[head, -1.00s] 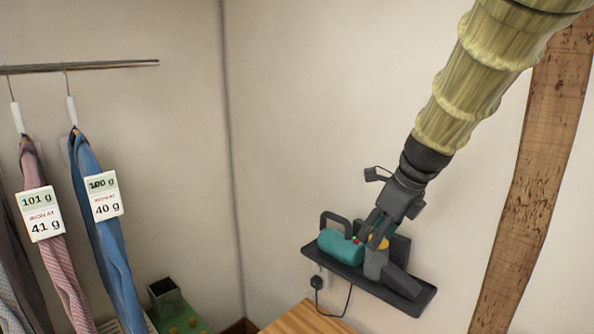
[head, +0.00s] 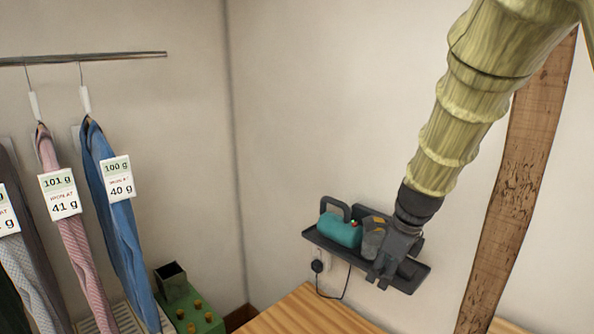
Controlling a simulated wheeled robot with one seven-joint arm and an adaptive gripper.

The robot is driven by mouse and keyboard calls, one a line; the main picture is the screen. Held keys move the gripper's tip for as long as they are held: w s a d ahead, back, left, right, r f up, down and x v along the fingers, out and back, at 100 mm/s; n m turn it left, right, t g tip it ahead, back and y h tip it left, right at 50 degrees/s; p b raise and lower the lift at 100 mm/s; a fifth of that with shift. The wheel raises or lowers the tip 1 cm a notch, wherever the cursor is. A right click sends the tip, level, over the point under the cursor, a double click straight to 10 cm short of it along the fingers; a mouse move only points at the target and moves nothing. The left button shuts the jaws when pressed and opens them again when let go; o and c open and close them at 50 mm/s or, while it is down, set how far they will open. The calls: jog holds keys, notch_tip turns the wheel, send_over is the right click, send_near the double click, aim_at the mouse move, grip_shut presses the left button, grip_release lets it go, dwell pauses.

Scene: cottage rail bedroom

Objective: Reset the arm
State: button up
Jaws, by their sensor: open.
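My arm comes down from the upper right, and my gripper (head: 380,280) points downward in front of the right part of a dark wall shelf (head: 325,239). It is open, and I see nothing held in it. A teal device with a dark handle (head: 341,231) sits on the shelf, left of my gripper. A grey object with some yellow on top (head: 373,236) stands between the teal device and my gripper. My gripper and wrist hide part of the shelf's right side. I cannot tell whether the gripper touches the shelf.
A wooden top (head: 310,312) lies below the shelf. A socket with a black plug and cord (head: 317,266) is under the shelf. Tagged garments, one blue (head: 118,215), hang from a rail (head: 90,59) at left. A green box (head: 193,315) stands low beside them. A wooden beam (head: 520,170) rises at right.

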jog(key=s+d+f+n+g+h, duration=0.1)
jog(key=s+d+f+n, duration=0.2)
jog(key=f, duration=0.5)
jog(key=s+f+n+h, duration=0.1)
jog(key=s+f+n, duration=0.3)
jog(key=f, duration=0.5)
jog(key=s+d+f+n+g, duration=0.1)
jog(key=s+d+f+n, duration=0.1)
jog(key=s+f, duration=0.45)
jog(key=s+a+f+n, duration=0.1)
jog(key=s+f+n, duration=0.8)
jog(key=s, duration=0.4)
jog(key=s+a+f+n, duration=0.1)
jog(key=s+f+n, duration=0.5)
jog(key=s+f, duration=0.65)
notch_tip(320, 180, down, 14)
jog(key=b, duration=1.5)
jog(key=shift+s+a, duration=0.15)
jog(key=shift+a, duration=0.1)
